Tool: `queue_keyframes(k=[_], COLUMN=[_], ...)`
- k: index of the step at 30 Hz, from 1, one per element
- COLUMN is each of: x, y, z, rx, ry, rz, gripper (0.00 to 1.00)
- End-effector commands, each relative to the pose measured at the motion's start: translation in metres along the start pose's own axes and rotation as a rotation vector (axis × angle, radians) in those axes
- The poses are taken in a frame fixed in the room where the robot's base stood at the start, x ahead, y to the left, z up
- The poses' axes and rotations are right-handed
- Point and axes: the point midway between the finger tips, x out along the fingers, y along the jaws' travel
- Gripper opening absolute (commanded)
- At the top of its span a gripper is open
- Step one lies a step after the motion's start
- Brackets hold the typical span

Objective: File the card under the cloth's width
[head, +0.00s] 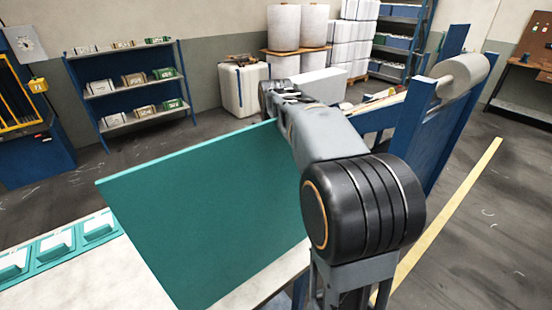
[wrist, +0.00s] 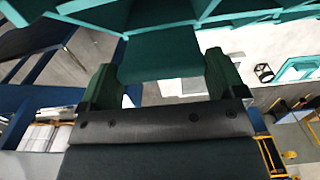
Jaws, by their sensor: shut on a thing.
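In the wrist view my gripper (wrist: 163,75) is shut on a flat teal piece (wrist: 158,52), its dark green fingers at the piece's left and right sides. The piece may be the card; no writing on it shows. Just beyond it are the teal walls (wrist: 232,12) of a compartmented rack; I cannot tell whether the piece touches them. In the head view a large teal panel (head: 205,215) stands upright on a pale table, apparently the rack's back. My arm reaches over its right end, and my gripper and the held piece are hidden there.
Teal trays (head: 40,262) with pale pieces sit on the pale table (head: 100,275) at the left. A blue frame (head: 425,125) with a pale roll (head: 465,73) stands at the right. A blue shelf (head: 128,88) holds small boxes at the back left. Floor lies open between.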

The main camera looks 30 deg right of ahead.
Motion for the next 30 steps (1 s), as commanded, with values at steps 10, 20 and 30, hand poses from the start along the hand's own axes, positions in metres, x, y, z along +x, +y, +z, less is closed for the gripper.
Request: queue_keyframes(k=[10, 20, 30], x=[0.002, -0.031, -0.1], y=[0.0, 0.0, 0.001], z=[0.0, -0.001, -0.001], rx=[0.0, 0.0, 0.0], ry=[0.0, 0.004, 0.002], rz=[0.0, 0.002, 0.001], gripper=[1.0, 1.0, 1.0])
